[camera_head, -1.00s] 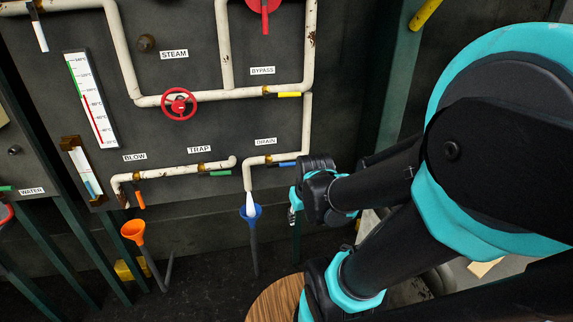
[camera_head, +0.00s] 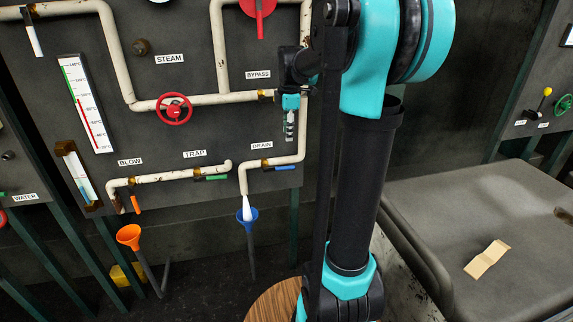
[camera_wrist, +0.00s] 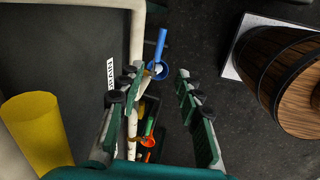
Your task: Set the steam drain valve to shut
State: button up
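The drain valve's blue handle (camera_head: 284,168) lies level along the pipe under the DRAIN label (camera_head: 262,145). A white stream falls from its pipe into the blue funnel (camera_head: 247,214). My gripper (camera_head: 289,138) points down above the handle, close to the panel. In the wrist view my gripper (camera_wrist: 157,90) is open with nothing between its fingers. A blue bar, apparently the drain handle (camera_wrist: 161,42), shows beyond the fingertips, apart from them. The bypass valve's yellow handle (camera_wrist: 35,135) looms large at left there; my arm hides it in the head view.
The trap valve's green handle (camera_head: 216,178) and blow valve's orange handle (camera_head: 135,204) are to the left. A red handwheel (camera_head: 174,108) is above. An orange funnel (camera_head: 129,236) stands low left. A barrel (camera_wrist: 280,65) stands to the right in the wrist view.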

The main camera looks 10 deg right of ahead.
aim_at(286, 167)
jog(key=w+f, duration=0.1)
jog(key=f, duration=0.4)
jog(key=w+f, duration=0.1)
jog(key=f, duration=0.4)
jog(key=w+f, duration=0.1)
jog(key=f, duration=0.4)
jog(key=shift+d+f, duration=0.15)
jog(key=shift+f, duration=0.25)
grip_shut()
